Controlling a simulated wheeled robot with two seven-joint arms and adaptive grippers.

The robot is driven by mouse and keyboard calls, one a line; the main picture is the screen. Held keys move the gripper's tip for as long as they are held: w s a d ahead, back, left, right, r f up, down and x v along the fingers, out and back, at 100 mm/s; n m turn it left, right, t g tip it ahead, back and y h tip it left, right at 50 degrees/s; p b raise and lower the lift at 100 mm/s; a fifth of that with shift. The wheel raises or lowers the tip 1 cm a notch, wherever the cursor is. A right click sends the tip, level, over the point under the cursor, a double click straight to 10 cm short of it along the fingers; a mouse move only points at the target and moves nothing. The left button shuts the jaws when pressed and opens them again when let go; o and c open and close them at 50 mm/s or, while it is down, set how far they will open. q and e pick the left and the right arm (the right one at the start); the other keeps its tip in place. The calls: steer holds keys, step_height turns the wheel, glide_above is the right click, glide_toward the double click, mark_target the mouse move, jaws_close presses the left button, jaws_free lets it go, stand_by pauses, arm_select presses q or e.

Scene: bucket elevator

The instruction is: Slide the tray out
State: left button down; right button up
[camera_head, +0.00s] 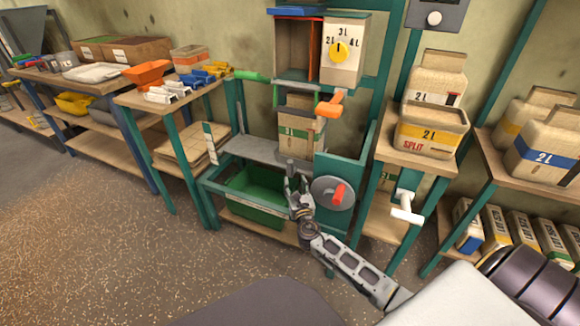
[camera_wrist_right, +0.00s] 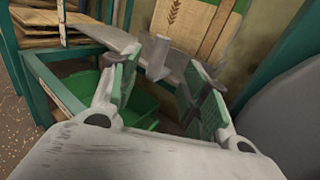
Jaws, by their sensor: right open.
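A flat grey metal tray (camera_head: 262,151) sits in the teal frame, above a green bin (camera_head: 250,197). In the right wrist view the grey tray (camera_wrist_right: 105,35) runs across the upper part, with an upright grey tab (camera_wrist_right: 156,56) on its near side. My right gripper (camera_head: 293,178) is at the tray's front right in the head view. In the wrist view my right gripper (camera_wrist_right: 162,68) is open, with green pads on either side of the tab. The tab shows between the fingertips with gaps on both sides; its depth relative to them is unclear. My left gripper is not in view.
A grey disc with a red handle (camera_head: 325,190) is close to the right of my gripper. An orange handle (camera_head: 329,104) is above. The floor (camera_head: 150,265) in front is clear.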

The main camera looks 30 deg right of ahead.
mark_target(291, 168)
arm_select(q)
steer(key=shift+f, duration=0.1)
arm_select(e)
steer(key=shift+w, duration=0.2)
steer(key=b+x, duration=0.1)
steer(key=x, duration=0.4)
steer(key=shift+d, duration=0.15)
steer(key=shift+b+x, duration=0.6)
steer(key=shift+x, duration=0.55)
steer(key=shift+b+x, duration=0.35)
steer(key=shift+x, duration=0.7)
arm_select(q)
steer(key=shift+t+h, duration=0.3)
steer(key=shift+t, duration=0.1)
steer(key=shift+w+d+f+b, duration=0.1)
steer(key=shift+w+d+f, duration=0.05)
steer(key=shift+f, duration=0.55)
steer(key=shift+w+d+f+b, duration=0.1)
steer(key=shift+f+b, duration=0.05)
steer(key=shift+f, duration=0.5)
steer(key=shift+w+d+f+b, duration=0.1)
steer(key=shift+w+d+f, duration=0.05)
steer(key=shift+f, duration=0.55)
arm_select(e)
steer(key=shift+x, duration=1.05)
